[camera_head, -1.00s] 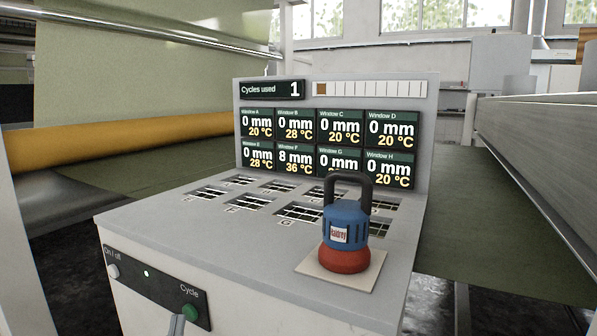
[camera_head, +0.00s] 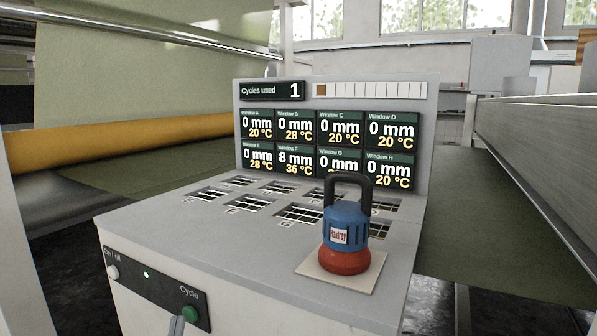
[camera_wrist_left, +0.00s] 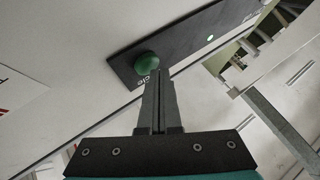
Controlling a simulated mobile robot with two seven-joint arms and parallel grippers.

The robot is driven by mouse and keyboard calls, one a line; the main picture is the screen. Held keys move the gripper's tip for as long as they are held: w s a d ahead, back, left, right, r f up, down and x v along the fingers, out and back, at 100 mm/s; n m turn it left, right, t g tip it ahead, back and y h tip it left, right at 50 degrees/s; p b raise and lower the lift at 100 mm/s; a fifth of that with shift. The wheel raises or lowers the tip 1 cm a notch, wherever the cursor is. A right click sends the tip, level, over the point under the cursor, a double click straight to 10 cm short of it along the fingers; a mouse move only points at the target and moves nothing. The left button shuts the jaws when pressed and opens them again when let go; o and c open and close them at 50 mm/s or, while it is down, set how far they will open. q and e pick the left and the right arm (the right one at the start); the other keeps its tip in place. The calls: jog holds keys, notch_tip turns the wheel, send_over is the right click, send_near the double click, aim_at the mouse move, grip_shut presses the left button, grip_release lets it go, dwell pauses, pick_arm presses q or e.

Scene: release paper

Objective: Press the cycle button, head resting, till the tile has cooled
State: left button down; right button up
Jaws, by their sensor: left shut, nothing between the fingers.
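The green cycle button (camera_head: 190,312) is on the dark front panel (camera_head: 150,287) of the console. It also shows in the left wrist view (camera_wrist_left: 147,63). My left gripper (camera_head: 177,325) is shut and empty, its tips close to the button; I cannot tell whether they touch. In the left wrist view its fingers (camera_wrist_left: 158,75) point at the button. The blue and red head (camera_head: 346,238) with a black handle stands upright on a pale square tile (camera_head: 310,264). The display reads cycles used 1, window F 8 mm 36 °C, B and E 28 °C. My right gripper is out of view.
Several grid windows (camera_head: 299,213) lie in the console top (camera_head: 180,222), behind and left of the head. A white on/off knob (camera_head: 112,272) sits at the panel's left end. A yellow roller (camera_head: 120,142) and green web are behind at left.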

pick_arm(q)
jog(key=shift+w, duration=0.15)
dwell(0.5)
jog(key=shift+w+d, duration=0.2)
jog(key=shift+w, duration=0.1)
jog(key=shift+s, duration=0.1)
jog(key=shift+s+a, duration=0.2)
jog(key=shift+s, duration=0.1)
dwell(0.3)
jog(key=s+a+p, duration=0.2)
jog(key=s+p, duration=0.1)
jog(key=s, duration=0.2)
jog(key=shift+s+a, duration=0.15)
jog(key=shift+s, duration=0.15)
dwell(0.5)
